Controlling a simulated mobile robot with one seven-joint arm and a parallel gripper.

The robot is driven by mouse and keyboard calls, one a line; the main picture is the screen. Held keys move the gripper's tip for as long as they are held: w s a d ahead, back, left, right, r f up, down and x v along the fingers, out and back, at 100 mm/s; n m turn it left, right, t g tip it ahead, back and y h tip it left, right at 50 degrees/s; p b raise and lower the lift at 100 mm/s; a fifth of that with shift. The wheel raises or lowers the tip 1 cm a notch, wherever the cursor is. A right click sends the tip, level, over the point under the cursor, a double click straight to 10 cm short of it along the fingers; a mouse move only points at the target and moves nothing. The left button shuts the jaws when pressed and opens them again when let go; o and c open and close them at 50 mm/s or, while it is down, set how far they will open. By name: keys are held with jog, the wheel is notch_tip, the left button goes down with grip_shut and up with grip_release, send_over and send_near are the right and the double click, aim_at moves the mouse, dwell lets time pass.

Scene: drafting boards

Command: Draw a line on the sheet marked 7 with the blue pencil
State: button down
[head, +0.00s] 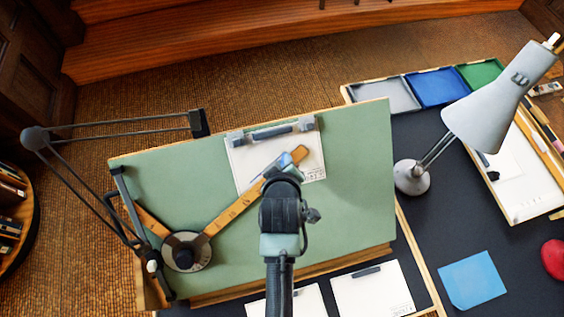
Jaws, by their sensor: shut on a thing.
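A white sheet (243,160) is clipped on the green tilted drafting board (355,150), near its top edge. Other white sheets lie at the front, one (372,292) with a dark clip and one (300,302) beside it, partly behind my arm. Their marks are too small to read, so I cannot tell which is 7. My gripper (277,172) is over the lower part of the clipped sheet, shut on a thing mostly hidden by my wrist. I cannot make out the blue pencil or whether anything touches the paper.
A drafting arm with wooden rulers (232,213) and a round head (186,252) lies across the board, close to my gripper. A grey lamp (488,115) stands at the right. Grey, blue (437,87) and green trays, a blue sheet (471,281) and a red object (554,259) lie on the dark table.

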jog(key=shift+s+d+r+p, duration=0.3)
jog(key=shift+s+r+p, duration=0.55)
jog(key=shift+p, duration=0.35)
jog(key=shift+d+p+v, duration=0.25)
jog(key=shift+p+v, duration=0.05)
jog(key=shift+v, duration=0.95)
jog(key=s+d+r, duration=0.1)
jog(key=s+r, duration=0.2)
jog(key=r, duration=0.3)
jog(key=shift+r, duration=0.35)
jog(key=shift+s+f, duration=0.1)
jog(key=shift+f, duration=0.05)
